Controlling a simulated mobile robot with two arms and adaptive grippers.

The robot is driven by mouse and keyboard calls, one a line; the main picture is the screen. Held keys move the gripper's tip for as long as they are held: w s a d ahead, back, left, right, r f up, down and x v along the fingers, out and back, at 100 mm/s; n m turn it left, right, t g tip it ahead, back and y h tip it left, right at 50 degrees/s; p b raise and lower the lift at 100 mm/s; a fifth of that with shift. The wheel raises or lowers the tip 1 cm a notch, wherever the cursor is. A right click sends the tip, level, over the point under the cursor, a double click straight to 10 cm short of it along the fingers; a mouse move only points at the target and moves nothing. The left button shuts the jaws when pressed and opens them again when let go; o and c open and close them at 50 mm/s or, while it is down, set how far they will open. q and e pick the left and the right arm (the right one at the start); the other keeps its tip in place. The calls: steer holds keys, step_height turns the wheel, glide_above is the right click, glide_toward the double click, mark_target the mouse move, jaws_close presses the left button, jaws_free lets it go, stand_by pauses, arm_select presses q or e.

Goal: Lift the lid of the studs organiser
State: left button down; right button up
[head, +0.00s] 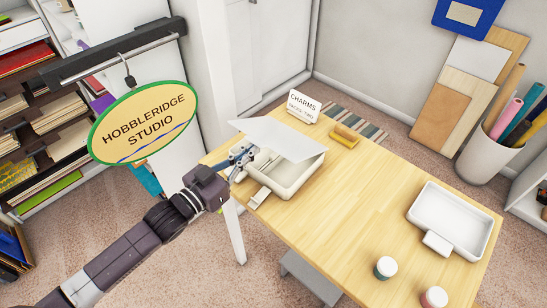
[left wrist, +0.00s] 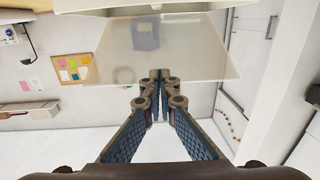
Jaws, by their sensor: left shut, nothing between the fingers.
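The organiser is a cream, shallow box (head: 291,188) on the wooden table, with a small label tab at its front left. Its flat, translucent lid (head: 278,136) is raised and tilted over the box, which shows open beneath it. In the left wrist view the lid (left wrist: 190,52) spans above the fingertips. My left gripper (head: 242,158) is at the box's left side, under the lid's left part. In the left wrist view its fingers (left wrist: 158,78) are closed together with nothing between them. I cannot tell whether they touch the lid. My right gripper is not in view.
A second, open white tray (head: 457,211) stands at the table's right. Two small jars (head: 385,267) (head: 434,298) are near the front edge. The table's middle is clear. A hanging oval sign (head: 145,122) is at left.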

arm_select(q)
steer(key=shift+w+d+r+p, duration=0.45)
steer(key=shift+w+r+p, duration=0.2)
steer(key=shift+r+p, duration=0.35)
steer(key=shift+w+d+r+p, duration=0.4)
steer(key=shift+w+r+p, duration=0.25)
steer(key=shift+r, duration=0.6)
steer(key=shift+w+d+r+p, duration=0.45)
steer(key=shift+w+r+p, duration=0.15)
steer(key=shift+r+p, duration=0.4)
steer(key=shift+r, duration=0.15)
steer(key=w+d+r+p, duration=0.1)
steer(key=w+d+r, duration=0.3)
steer(key=w, duration=0.2)
steer(key=shift+r+p, duration=0.25)
steer(key=shift+p, duration=0.05)
